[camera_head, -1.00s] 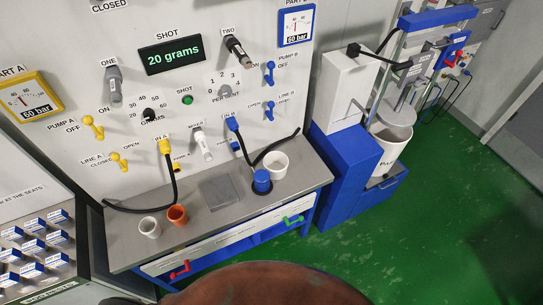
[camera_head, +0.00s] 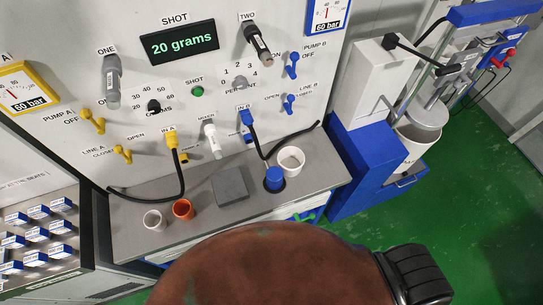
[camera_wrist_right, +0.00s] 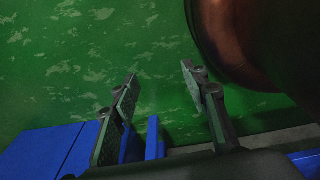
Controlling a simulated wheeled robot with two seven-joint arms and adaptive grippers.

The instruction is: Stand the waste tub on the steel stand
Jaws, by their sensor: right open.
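A plain white tub (camera_head: 291,160), which may be the waste tub, stands upright on the grey bench at its back right. A flat grey square block (camera_head: 230,186), probably the steel stand, is on the bench to the left of it, with nothing on top. My right gripper (camera_wrist_right: 160,78) is open and empty in the right wrist view, with green floor beyond its fingers. Its fingers do not show in the head view, so its distance from the tub is unclear. My left gripper is not in view.
A black hose (camera_head: 293,140) runs close behind the tub. Green floor (camera_head: 450,220) is clear at the right.

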